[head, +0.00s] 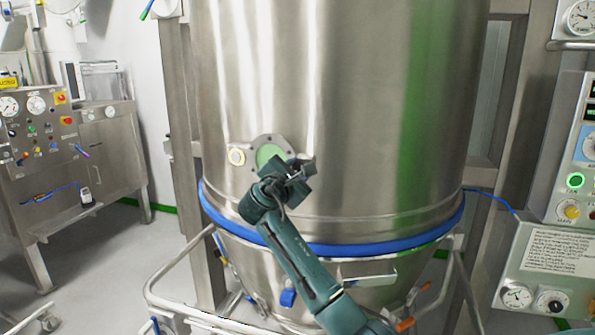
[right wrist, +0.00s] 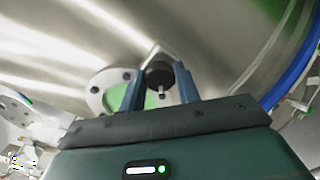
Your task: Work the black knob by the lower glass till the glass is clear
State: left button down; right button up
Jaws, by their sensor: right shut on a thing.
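The lower glass (head: 268,154) is a round pane in a bolted metal ring, low on the steel vessel. Its visible part looks pale green; my gripper covers part of it in the head view. In the right wrist view the glass (right wrist: 118,97) is partly behind the left finger. The black knob (right wrist: 159,74) sits beside the ring, between the fingers of my right gripper (right wrist: 158,88), which is shut on it. In the head view my right gripper (head: 290,172) is at the ring's lower right, and I cannot make out the knob there. My left gripper is not in view.
A blue band (head: 330,250) circles the vessel (head: 345,90) below, with a tubular rail (head: 165,300) in front. Control panels stand left (head: 40,125) and right (head: 575,180). Open floor (head: 110,250) lies left.

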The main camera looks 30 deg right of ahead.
jog(key=shift+c, duration=1)
